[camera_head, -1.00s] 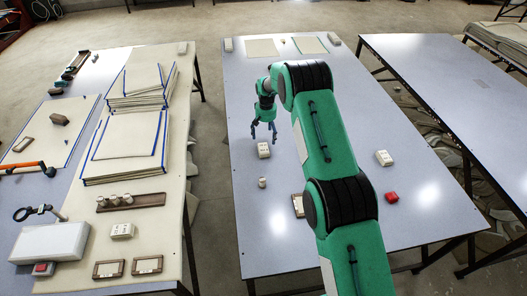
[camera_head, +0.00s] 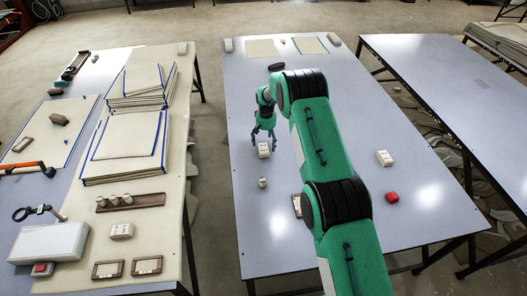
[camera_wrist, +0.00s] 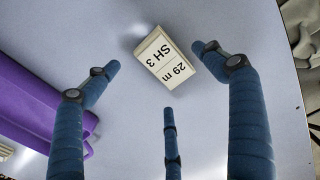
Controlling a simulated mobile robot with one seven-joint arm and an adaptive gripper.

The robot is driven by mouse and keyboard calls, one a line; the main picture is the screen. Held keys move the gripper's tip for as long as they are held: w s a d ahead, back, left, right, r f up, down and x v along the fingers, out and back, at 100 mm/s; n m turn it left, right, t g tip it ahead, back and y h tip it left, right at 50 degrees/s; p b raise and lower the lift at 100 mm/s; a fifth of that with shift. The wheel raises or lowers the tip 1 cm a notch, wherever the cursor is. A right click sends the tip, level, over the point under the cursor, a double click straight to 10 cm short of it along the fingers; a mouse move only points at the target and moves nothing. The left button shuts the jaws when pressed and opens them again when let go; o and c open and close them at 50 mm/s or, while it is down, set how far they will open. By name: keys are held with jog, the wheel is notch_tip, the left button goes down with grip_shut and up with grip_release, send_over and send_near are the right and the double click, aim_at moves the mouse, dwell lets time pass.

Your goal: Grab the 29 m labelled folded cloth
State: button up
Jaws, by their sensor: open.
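The folded cloth (camera_head: 264,151) is a small off-white block on the middle table. In the wrist view the cloth (camera_wrist: 166,57) shows a white label reading "29 m" and "SH 3", upside down. My gripper (camera_head: 264,137) is just above and behind it in the head view, with its blue fingers pointing down. In the wrist view my gripper (camera_wrist: 155,75) has three fingers spread apart, with the cloth between and slightly beyond the fingertips. The gripper is open and empty. I cannot tell whether any finger touches the cloth.
A small cylinder (camera_head: 262,183) stands in front of the cloth. A dark object (camera_head: 276,66) lies farther back. The table (camera_head: 260,225) is mostly clear around the cloth.

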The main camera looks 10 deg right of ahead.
aim_at(266, 148)
jog(key=shift+f, duration=1.8)
jog(key=c, duration=1.2)
